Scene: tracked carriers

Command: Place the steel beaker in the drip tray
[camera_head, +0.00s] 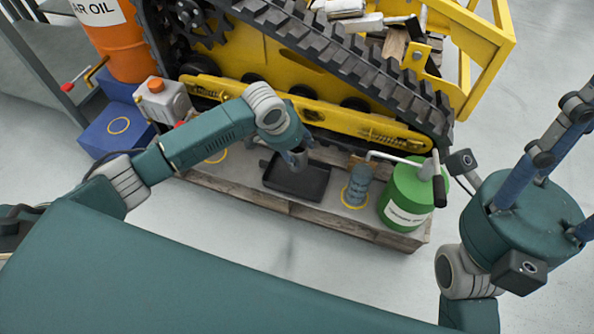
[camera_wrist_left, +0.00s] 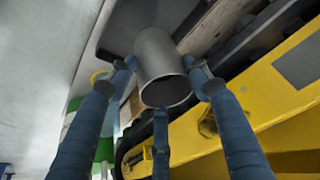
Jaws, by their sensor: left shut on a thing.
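The steel beaker (camera_head: 299,157) is a small grey metal cylinder, held over the back part of the drip tray. In the left wrist view, the beaker (camera_wrist_left: 160,58) shows its open rim toward the camera, between three blue fingers. My left gripper (camera_head: 296,150) is shut on it. The drip tray (camera_head: 284,185) is a shallow black tray on a wooden pallet. I cannot tell whether the beaker's base touches the tray floor. My right gripper (camera_head: 566,140) is at the right edge, away from the tray; its fingertips are partly cut off.
A dark cylinder (camera_head: 357,184) stands in a yellow ring right of the tray, beside a green can (camera_head: 404,197). The yellow tracked carrier (camera_head: 330,118) rises behind. A white-and-orange jug (camera_head: 160,101) stands left.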

